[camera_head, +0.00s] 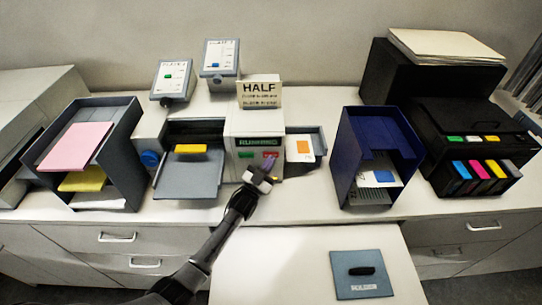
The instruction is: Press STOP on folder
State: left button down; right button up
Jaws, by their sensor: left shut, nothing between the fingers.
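The folder (238,124) is a pale grey machine at the middle of the counter. Its front panel has a green display (258,142) that seems to read "RUNNING". Below it are a green button (246,155) and a red button (270,154), whose labels are too small to read. My left gripper (268,165) is shut and empty, with its fingertips at the lower part of the panel by the red button. I cannot tell whether they touch it, and they hide part of it. My right gripper is not in view.
A dark feed tray (187,182) with a yellow piece adjoins the folder's left, and an output tray (318,145) its right. A "HALF" sign (259,93) stands on top. A paper rack (126,122), a blue bin (348,150) and a black printer (440,130) flank it.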

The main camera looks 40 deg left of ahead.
pick_arm(q)
jog(key=shift+w+a+b, duration=0.3)
jog(key=shift+w, duration=0.05)
dwell(0.5)
jog(key=shift+s+d, duration=0.1)
dwell(0.3)
jog(key=shift+s+d+p, duration=0.45)
jog(key=shift+s+p, duration=0.1)
jog(key=shift+p, duration=0.05)
jog(key=shift+s+d+p, duration=1.35)
jog(key=shift+s+d, duration=0.35)
jog(key=shift+s, duration=0.2)
